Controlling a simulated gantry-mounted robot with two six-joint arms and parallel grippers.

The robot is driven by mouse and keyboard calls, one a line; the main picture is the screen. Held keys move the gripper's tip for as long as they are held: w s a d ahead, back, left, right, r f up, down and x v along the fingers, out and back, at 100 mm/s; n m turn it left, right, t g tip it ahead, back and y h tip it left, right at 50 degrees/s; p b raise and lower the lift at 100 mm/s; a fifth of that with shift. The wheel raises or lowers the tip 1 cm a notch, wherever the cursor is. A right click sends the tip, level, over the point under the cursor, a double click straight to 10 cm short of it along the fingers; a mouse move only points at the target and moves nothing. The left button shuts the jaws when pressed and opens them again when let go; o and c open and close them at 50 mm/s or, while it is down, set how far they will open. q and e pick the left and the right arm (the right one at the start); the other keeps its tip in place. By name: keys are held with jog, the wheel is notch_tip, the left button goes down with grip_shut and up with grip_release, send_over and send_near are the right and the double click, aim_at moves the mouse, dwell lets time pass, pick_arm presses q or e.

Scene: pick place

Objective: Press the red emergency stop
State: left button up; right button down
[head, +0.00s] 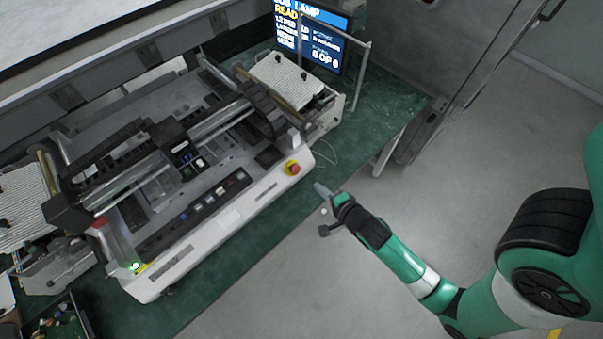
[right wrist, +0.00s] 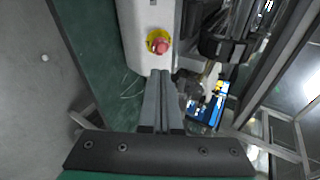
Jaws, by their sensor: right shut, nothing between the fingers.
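The red emergency stop (head: 292,168) is a round red button on a yellow base at the right end of the white machine's front face. It also shows in the right wrist view (right wrist: 159,46), just beyond my fingertips. My right gripper (head: 320,189) is shut and empty, a little to the right of and below the button in the head view. In the right wrist view its two fingers (right wrist: 161,74) lie together and point toward the button. They look apart from it, though the exact gap is hard to tell. My left gripper is not in view.
The white machine (head: 228,217) stands on a green bench top (head: 225,270). A lit screen (head: 312,38) stands at the back right, beside a metal frame. A bin of small parts (head: 55,325) is at the lower left. The floor (head: 450,170) right of the bench is clear.

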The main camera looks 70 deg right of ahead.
aim_at(298, 172)
pick_arm(q)
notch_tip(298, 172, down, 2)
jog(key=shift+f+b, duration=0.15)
jog(key=shift+b, duration=0.95)
pick_arm(e)
jog(key=x, duration=1.2)
jog(key=shift+w+d+f, duration=0.15)
jog(key=shift+w, duration=0.05)
